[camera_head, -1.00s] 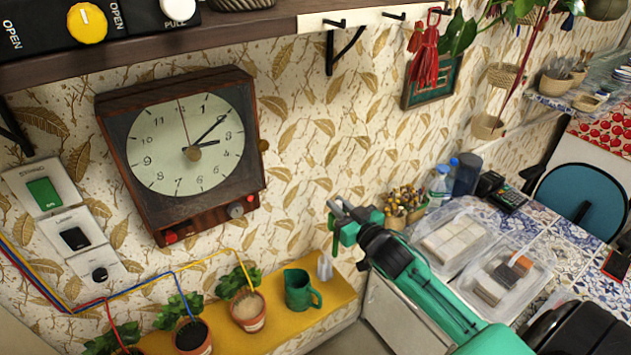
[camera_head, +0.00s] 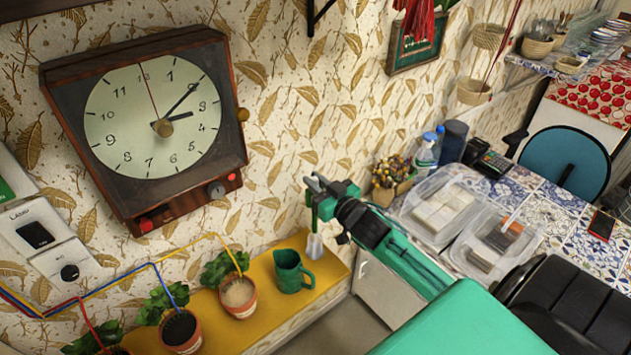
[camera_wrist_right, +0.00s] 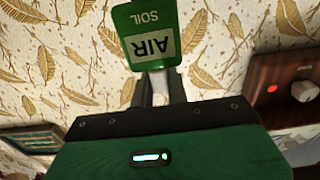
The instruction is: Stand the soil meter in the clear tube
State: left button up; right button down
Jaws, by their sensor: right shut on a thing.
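The soil meter (camera_wrist_right: 152,45) is a green body with a pale label reading "SOIL" and "AIR", upside down in the right wrist view. My right gripper (camera_head: 316,186) is shut on it, and its two fingers show behind the meter in the wrist view. In the head view the meter is small and partly merged with the green gripper, and its probe is hard to make out. The clear tube (camera_head: 314,246) stands on the yellow shelf (camera_head: 262,317), just right of the green jug. The gripper is above the tube, apart from it. My left gripper is out of view.
A green jug (camera_head: 292,271) stands close left of the tube. Potted plants, including one pot (camera_head: 238,296), line the shelf farther left. A wall clock (camera_head: 150,125) hangs above. A tiled table (camera_head: 557,218) with clear boxes (camera_head: 440,208) is to the right.

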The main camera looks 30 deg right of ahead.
jog(key=shift+f+b, duration=0.35)
jog(key=shift+f, duration=0.6)
jog(key=shift+f+b, duration=1.1)
jog(key=shift+f, duration=0.4)
jog(key=shift+f+b, duration=0.45)
jog(key=shift+f, duration=0.45)
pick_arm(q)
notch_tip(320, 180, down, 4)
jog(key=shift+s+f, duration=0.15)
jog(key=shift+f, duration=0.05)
